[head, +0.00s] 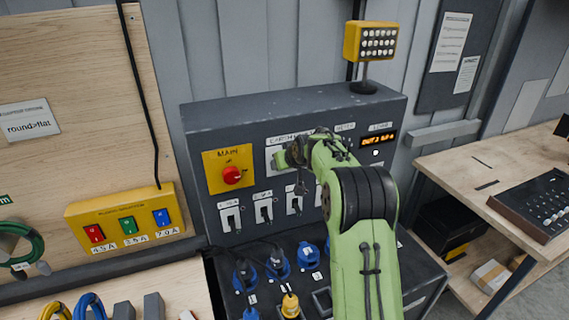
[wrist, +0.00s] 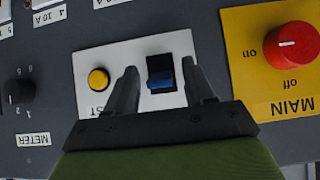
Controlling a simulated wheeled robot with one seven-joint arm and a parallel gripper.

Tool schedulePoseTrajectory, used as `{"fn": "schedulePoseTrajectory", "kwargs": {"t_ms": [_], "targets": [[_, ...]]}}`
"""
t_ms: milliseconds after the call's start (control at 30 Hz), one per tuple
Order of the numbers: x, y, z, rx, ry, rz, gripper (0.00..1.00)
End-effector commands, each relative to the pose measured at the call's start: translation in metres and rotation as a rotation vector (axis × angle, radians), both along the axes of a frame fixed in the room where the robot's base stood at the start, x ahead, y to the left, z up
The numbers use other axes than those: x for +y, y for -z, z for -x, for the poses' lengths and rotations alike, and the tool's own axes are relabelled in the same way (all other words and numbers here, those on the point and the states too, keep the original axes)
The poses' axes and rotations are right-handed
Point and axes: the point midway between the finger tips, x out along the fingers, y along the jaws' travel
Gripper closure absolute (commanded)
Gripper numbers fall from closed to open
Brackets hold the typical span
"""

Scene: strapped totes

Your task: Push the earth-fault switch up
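The earth-fault switch is a blue lever (wrist: 161,83) in a black slot on a white plate (wrist: 125,66), beside a yellow test button (wrist: 98,79). The wrist view is upside down against the panel lettering. In it the lever shows at the slot's lower edge, the panel's upper side. My gripper (wrist: 160,74) is open, with a dark finger on each side of the switch and gaps beside the lever. I cannot tell whether the fingers touch anything. In the head view my gripper (head: 292,156) covers most of the plate (head: 274,158) and hides the lever.
The red MAIN knob (head: 232,175) on its yellow plate is close beside the switch. Several white-fronted breakers (head: 230,217) and blue sockets (head: 278,263) lie below. A meter knob (wrist: 17,91) is on the other side. A yellow lamp (head: 370,42) stands on top of the panel.

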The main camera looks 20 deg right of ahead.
Motion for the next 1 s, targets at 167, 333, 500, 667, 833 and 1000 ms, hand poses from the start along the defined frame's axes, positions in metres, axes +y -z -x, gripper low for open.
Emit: {"fn": "schedulePoseTrajectory", "kwargs": {"t_ms": [167,333,500,667,833,1000], "targets": [[0.000,0.001,0.000,0.002,0.000,0.000,0.47],[-0.001,-0.011,0.014,-0.002,0.002,0.001,0.47],[-0.001,-0.040,0.050,-0.004,0.002,0.002,0.47],[-0.001,-0.070,0.084,-0.004,0.003,0.003,0.47],[-0.001,-0.094,0.111,-0.002,0.002,0.002,0.47],[0.000,-0.102,0.120,0.001,0.001,0.000,0.47]]}}
